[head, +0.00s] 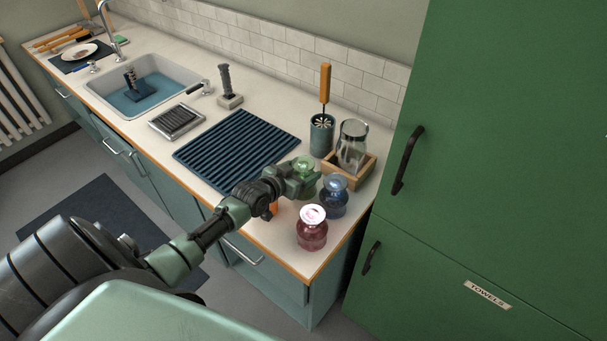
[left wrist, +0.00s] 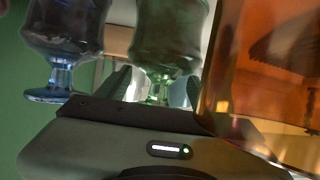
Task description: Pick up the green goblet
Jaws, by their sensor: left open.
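The green goblet (head: 305,164) stands upside down, foot up, on the counter near its right end. In the left wrist view the green goblet (left wrist: 168,40) shows with its stem between my fingertips. My left gripper (head: 305,182) is at the goblet and hides part of it. In the left wrist view the two fingers of the left gripper (left wrist: 155,88) are apart, one on each side of the stem. I cannot tell whether either finger touches the glass. My right gripper is not in view.
A blue goblet (head: 334,196) and a pink goblet (head: 312,232) stand inverted close by. An orange glass (head: 273,208) is partly hidden behind my wrist and looms large in the left wrist view (left wrist: 265,60). A ribbed mat (head: 235,145), a brush holder (head: 321,135) and a jar in a wooden tray (head: 365,170) are near.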

